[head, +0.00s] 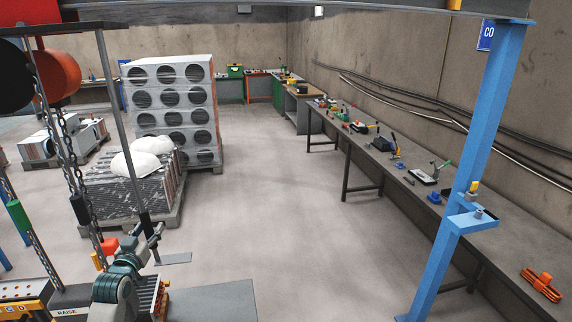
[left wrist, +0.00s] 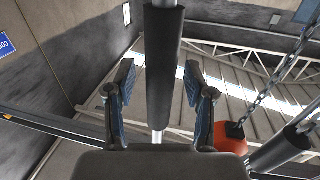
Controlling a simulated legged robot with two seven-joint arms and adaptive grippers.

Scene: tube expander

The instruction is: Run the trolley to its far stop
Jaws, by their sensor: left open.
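An overhead beam (head: 300,10) crosses the top of the head view. Red machinery (head: 42,14), perhaps part of the trolley, shows at the top left. A thin grey rod (head: 118,110) hangs from a crossbar there and reaches down to my left gripper (head: 150,236). In the left wrist view the rod's dark padded handle (left wrist: 163,70) stands between my two open blue-padded fingers, with gaps visible on both sides. Whether the fingers touch it is unclear. A yellow block (head: 455,4) sits on the beam at the upper right; whether it is the far stop is unclear. My right gripper is not in view.
Chains (head: 62,140) and an orange-red drum (head: 58,75) hang at the left. A blue post (head: 480,120) stands right, before a long bench (head: 430,200) with tools. Finned coils (head: 125,195) and a grey stack (head: 172,72) stand behind. The middle floor is clear.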

